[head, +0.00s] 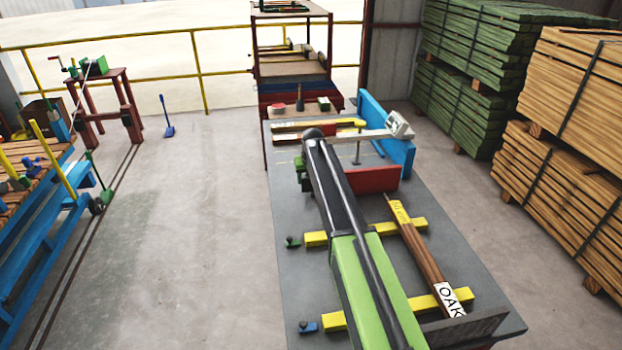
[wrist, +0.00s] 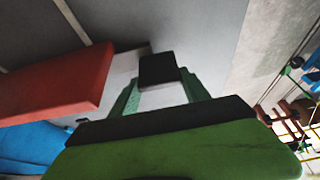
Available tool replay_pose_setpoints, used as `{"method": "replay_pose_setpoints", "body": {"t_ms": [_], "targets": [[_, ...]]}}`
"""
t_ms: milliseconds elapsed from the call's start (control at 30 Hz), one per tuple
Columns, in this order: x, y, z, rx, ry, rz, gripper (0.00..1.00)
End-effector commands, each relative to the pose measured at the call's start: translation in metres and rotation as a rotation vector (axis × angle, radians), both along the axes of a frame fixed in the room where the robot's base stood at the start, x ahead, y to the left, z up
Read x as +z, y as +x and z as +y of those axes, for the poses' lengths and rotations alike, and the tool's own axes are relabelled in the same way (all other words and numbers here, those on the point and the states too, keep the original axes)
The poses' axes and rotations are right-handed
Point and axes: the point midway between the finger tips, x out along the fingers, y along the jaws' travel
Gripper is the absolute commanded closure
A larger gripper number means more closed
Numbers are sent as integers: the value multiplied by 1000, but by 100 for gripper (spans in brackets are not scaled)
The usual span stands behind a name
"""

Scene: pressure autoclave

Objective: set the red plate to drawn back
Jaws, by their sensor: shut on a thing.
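The red plate (head: 372,180) stands on edge across the grey table in the head view, to the right of my arm. Its left end is hidden behind my arm. In the wrist view the red plate (wrist: 55,85) shows at the left, beside my gripper. My gripper (wrist: 160,85) has its green fingers on both sides of a small black block (wrist: 158,67) and is shut on it. Whether this block joins the red plate cannot be seen. In the head view my arm mostly hides the gripper.
A blue board (head: 388,135) stands behind the red plate. Yellow bars (head: 405,226) lie across the table (head: 285,280), with a brown bar marked OAK (head: 425,255) over them. Timber stacks (head: 570,190) stand at the right.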

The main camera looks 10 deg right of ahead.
Motion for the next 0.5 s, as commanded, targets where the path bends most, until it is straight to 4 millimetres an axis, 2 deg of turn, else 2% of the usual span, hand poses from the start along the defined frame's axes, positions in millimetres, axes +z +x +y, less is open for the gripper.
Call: {"method": "replay_pose_setpoints", "body": {"t_ms": [33, 67, 100, 233, 500], "targets": [[1, 3, -1, 1, 0, -9, 100], [1, 3, -1, 1, 0, -10, 44], [1, 3, -1, 0, 0, -9, 39], [1, 3, -3, -2, 1, -8, 24], [2, 2, -6, -6, 2, -6, 24]]}}
